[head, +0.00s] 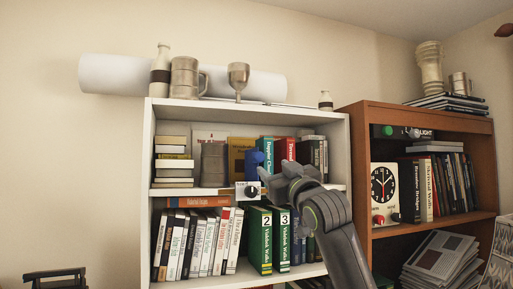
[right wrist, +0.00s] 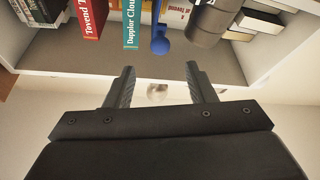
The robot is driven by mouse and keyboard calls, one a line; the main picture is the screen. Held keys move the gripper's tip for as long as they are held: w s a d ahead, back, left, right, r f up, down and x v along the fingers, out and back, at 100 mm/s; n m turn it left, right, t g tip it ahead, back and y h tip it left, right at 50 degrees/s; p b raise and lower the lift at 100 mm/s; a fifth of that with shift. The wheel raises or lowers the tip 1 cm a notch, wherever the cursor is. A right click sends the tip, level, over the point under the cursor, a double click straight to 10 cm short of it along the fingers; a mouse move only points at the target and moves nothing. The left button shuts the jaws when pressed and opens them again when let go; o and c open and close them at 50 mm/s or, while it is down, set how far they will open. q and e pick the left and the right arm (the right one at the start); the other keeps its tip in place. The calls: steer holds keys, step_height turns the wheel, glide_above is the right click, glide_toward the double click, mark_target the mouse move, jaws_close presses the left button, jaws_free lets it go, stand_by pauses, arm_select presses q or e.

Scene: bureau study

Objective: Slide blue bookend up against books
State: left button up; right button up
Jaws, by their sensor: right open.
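The blue bookend (head: 254,165) stands on the white bookcase's middle shelf, left of a teal book (head: 266,150) and a red book (head: 285,150) in the head view. My right gripper (head: 264,180) is in front of that shelf, close to the bookend, and partly hides the books. In the right wrist view the scene is upside down. My right gripper (right wrist: 161,78) is open and empty there, with the bookend (right wrist: 160,42) beyond its fingertips. A gap shows between the bookend and the teal book (right wrist: 130,25). My left gripper is not in view.
A small white dial object (head: 248,190) is at the shelf front.

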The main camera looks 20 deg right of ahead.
mark_target(261, 156)
steer(key=p+x, duration=0.5)
steer(key=x, duration=0.4)
steer(key=shift+w+r+p, duration=0.3)
steer(key=shift+p, duration=0.05)
steer(key=shift+p+x, duration=0.5)
steer(key=shift+x, duration=0.45)
steer(key=shift+a+f, duration=0.1)
steer(key=shift+f, duration=0.1)
jaws_close()
